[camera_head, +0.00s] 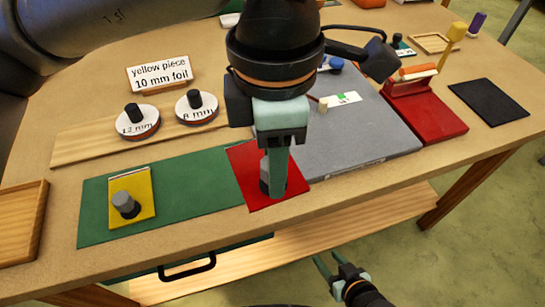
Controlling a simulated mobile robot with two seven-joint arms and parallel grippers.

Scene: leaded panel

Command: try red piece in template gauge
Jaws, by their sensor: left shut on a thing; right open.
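The red piece (247,172) is a flat plate with a grey knob. My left gripper (272,188) is shut on its knob. The plate overlaps the right end of the green mat and the near-left corner of the grey board in the picture; I cannot tell whether it touches them or hovers. The gripper hides part of the plate. I cannot tell for sure which thing is the template gauge. My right gripper (328,268) is open and empty, in front of the table, low in the picture.
A yellow piece (144,184) with a grey knob lies on the green mat (195,190). Two knobbed discs stand on a wooden strip (85,149) behind. The grey board (368,138), a red stand (440,120) and a black pad (490,102) are to the right. A wooden tray (40,215) is at far left.

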